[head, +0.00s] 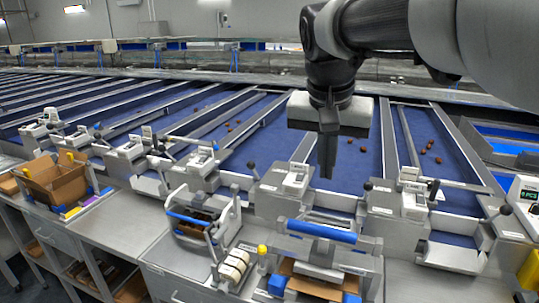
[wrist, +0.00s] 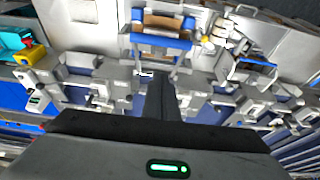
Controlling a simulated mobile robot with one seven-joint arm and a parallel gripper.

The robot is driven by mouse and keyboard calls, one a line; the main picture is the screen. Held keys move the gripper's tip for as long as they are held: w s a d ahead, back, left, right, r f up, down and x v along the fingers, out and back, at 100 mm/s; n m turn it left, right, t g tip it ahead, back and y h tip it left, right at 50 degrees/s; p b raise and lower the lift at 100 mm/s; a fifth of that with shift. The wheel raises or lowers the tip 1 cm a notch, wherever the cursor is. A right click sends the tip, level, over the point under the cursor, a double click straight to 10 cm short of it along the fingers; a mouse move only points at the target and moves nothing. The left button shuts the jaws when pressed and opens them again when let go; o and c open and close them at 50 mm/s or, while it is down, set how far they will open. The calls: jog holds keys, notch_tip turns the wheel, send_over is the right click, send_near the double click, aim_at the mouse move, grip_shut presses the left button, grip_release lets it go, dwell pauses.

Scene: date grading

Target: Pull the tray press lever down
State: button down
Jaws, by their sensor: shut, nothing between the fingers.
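My gripper (head: 327,172) points down, shut and empty, above the machine row in the middle of the head view. In the wrist view its dark fingers (wrist: 161,98) are together. Below and nearer is a grey press-like frame with a blue crossbar (head: 322,231), over a cardboard tray (head: 312,283). The blue bar also shows in the wrist view (wrist: 160,40), ahead of the fingertips. A short lever with a yellow knob (head: 262,249) stands to its left. I cannot tell which of these is the press lever. The gripper appears clear of both.
A second blue-barred frame (head: 203,218) stands to the left. Black-knobbed levers (head: 252,166) line the row. Blue lanes (head: 350,160) with a few brown dates run behind. A cardboard box (head: 55,180) sits at far left. Bare grey counter (head: 120,220) lies left of the frames.

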send_over(320, 227)
jog(key=w, duration=0.2)
notch_tip(320, 227, down, 9)
jog(key=s+f, duration=0.1)
jog(key=f, duration=0.2)
jog(key=shift+s+d, duration=0.1)
jog(key=shift+s, duration=0.3)
jog(key=shift+s+f, duration=0.1)
jog(key=shift+f, duration=0.3)
